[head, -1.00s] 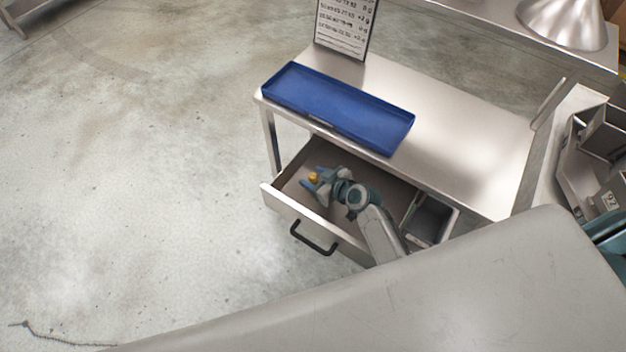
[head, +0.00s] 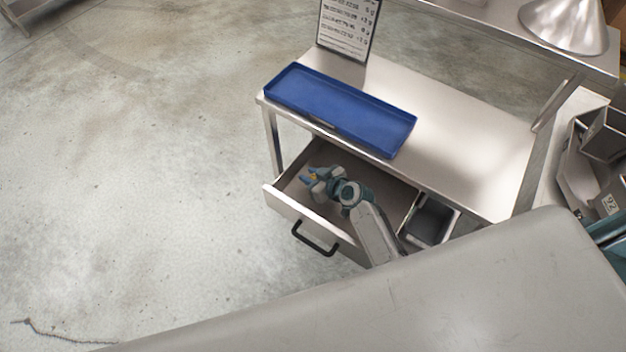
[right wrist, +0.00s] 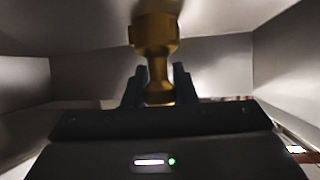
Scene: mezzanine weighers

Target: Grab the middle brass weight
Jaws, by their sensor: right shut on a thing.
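A brass weight (right wrist: 155,38) stands out in the right wrist view, with a wide upper part and a narrower neck between the blue fingers. In the head view only a small yellow bit of it (head: 314,177) shows at the fingertips. My right gripper (head: 310,175) is inside the open drawer (head: 285,205) and is shut on the weight; its fingers also show in the right wrist view (right wrist: 159,88). I cannot tell whether the weight touches the drawer floor. No other brass weight shows. My left gripper is not in view.
A blue tray (head: 340,108) lies on the steel table (head: 470,150) above the drawer. A dark bin (head: 431,220) sits at the drawer's right end. A sign (head: 347,28) stands at the table's back. A large grey surface (head: 400,300) fills the front.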

